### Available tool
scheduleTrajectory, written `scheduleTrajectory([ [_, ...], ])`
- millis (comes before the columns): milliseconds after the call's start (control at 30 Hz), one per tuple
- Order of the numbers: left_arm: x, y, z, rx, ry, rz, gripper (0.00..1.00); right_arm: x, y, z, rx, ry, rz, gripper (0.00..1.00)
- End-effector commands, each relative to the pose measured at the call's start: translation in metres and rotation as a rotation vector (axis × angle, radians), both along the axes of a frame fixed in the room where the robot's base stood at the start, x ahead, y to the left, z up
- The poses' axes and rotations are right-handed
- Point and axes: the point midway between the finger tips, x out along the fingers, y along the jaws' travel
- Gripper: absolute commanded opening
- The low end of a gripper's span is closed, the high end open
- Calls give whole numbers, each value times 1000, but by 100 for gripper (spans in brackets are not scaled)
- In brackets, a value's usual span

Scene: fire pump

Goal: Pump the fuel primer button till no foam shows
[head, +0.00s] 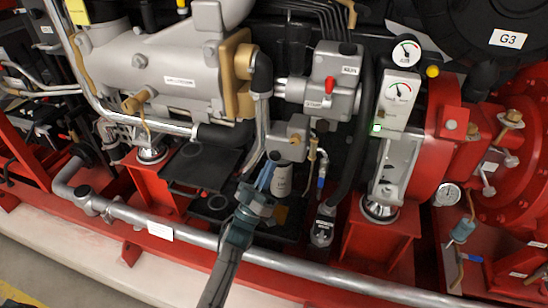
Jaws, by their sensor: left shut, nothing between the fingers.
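My left gripper (266,178) reaches up from the bottom centre, its fingers shut and empty. Its fingertips overlap the left side of a white filter canister (283,180) in the picture; I cannot tell whether they touch it. Above the canister is a grey filter head block (288,138) with a small round fitting (296,139) on its front, which may be the primer button. A thin clear-ended line with a brass fitting (312,152) and a blue-handled valve (320,182) hangs to the right. Foam is too small to tell here. My right gripper is not in view.
A grey box marked START with a red lever (330,84) sits above. A black hose (362,140) runs down on the right. A silver pipe (300,268) crosses low in front. Gauges (406,53) and red pump casing (432,150) stand right; a black tray (200,167) lies left.

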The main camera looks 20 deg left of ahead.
Motion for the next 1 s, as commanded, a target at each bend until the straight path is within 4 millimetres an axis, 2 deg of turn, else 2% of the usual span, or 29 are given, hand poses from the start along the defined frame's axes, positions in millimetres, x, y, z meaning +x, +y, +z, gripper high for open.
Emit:
scheduleTrajectory([
  [1000,9,0,0,0,0,0,0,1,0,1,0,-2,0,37],
])
